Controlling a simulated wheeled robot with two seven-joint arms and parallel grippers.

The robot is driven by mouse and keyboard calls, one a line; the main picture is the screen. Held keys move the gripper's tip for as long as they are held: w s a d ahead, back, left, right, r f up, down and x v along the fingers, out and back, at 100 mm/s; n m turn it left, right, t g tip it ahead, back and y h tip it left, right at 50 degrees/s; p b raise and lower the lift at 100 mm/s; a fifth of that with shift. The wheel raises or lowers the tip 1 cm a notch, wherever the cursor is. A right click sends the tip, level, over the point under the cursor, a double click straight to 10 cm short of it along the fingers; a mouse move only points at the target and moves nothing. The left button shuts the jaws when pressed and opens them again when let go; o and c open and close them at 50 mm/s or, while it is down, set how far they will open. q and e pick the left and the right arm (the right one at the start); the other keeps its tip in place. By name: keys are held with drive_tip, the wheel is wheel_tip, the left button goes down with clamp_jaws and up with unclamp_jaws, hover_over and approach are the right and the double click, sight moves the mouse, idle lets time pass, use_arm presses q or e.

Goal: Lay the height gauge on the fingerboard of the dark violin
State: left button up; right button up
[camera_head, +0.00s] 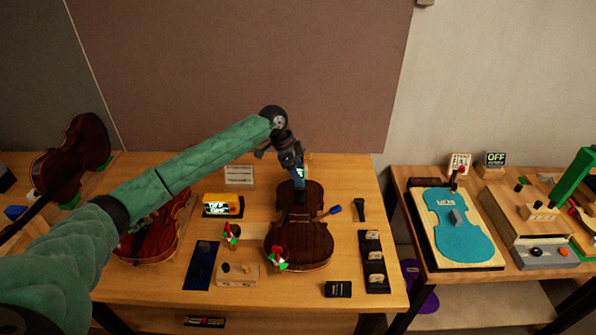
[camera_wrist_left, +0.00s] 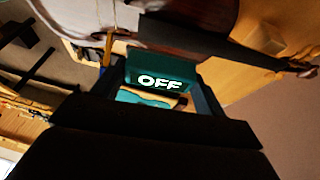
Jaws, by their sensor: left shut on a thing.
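The dark violin (camera_head: 312,243) lies on the middle table with its neck toward the back. Its fingerboard (camera_head: 299,197) is partly hidden by my left gripper. My left gripper (camera_head: 299,180) points down over the neck end, shut on a small teal thing that I take to be the height gauge. In the left wrist view a dark green piece with white letters OFF, likely this gauge (camera_wrist_left: 160,70), shows between the fingers. Whether it touches the fingerboard I cannot tell. My right gripper is not in view.
A redder violin (camera_head: 150,240) lies left, partly under my arm. Near the dark violin are a blue-handled tool (camera_head: 335,210), a dark cloth (camera_head: 201,265), a wooden block (camera_head: 238,274) and a black tray (camera_head: 374,262). A second table holds a teal violin-shaped pad (camera_head: 462,230).

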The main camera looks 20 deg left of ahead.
use_arm(q)
drive_tip(key=shift+f+b, duration=0.65)
drive_tip(key=shift+f, duration=1.65)
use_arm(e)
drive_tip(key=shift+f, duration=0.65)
use_arm(q)
drive_tip(key=o, duration=1.1)
drive_tip(key=shift+a+r+b, duration=0.1)
drive_tip(key=shift+r+b, duration=0.15)
drive_tip(key=shift+b, duration=0.1)
drive_tip(key=shift+b+v, duration=1.5)
drive_tip(key=shift+v, duration=2.1)
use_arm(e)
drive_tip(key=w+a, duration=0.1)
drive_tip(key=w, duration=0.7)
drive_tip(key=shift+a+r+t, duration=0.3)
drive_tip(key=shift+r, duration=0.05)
